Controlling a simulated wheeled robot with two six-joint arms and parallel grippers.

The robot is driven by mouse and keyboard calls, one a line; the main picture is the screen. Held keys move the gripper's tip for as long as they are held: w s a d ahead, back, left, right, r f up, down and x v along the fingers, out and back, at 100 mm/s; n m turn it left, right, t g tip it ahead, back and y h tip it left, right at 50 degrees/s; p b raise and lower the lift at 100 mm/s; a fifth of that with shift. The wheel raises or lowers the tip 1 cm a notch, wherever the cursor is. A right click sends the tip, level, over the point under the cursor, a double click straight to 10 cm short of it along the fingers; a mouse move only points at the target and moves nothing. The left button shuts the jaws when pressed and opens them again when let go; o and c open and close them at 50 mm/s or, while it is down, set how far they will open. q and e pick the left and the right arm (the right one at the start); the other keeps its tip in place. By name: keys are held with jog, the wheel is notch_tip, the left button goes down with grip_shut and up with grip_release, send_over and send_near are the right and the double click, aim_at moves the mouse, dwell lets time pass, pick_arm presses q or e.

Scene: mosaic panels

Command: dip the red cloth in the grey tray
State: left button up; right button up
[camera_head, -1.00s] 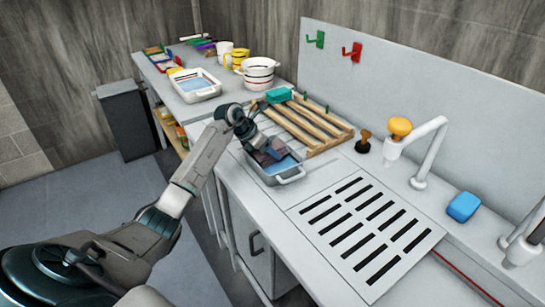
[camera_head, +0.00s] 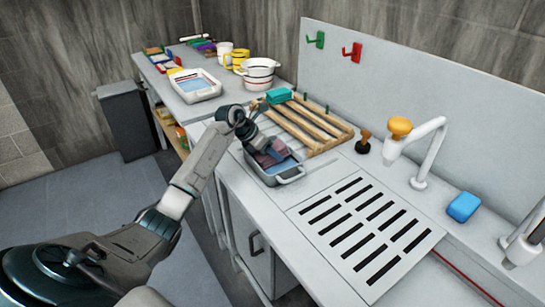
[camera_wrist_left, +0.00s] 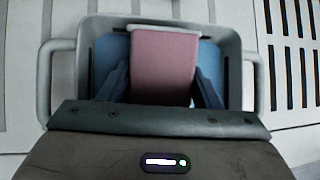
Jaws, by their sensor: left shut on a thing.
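The grey tray (camera_head: 292,179), with two side handles, stands on the counter at the near end of the wooden rack and holds blue water. In the left wrist view the grey tray (camera_wrist_left: 232,75) lies right below the gripper. The red cloth (camera_wrist_left: 165,65) hangs as a dull pink sheet between the fingers, within the tray's outline. In the head view it is a small dark reddish patch (camera_head: 268,158) at the tray's opening. My left gripper (camera_head: 257,150) is shut on the cloth. How deep the cloth's lower edge sits is hard to tell. My right gripper is out of view.
A wooden slatted rack (camera_head: 309,125) with a green block (camera_head: 279,95) stands just behind the tray. A white tray of blue liquid (camera_head: 195,86) and a white pot (camera_head: 259,73) stand farther back. A slotted drain panel (camera_head: 365,225) and a tap (camera_head: 429,150) are to the right.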

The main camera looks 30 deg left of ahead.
pick_arm(q)
jog(key=shift+w+a, duration=0.2)
jog(key=shift+a, duration=0.1)
jog(key=shift+r, duration=0.15)
jog(key=shift+r+p, duration=2.05)
jog(key=shift+r, duration=1.85)
jog(key=shift+r+p, duration=0.4)
jog(key=shift+r, duration=0.4)
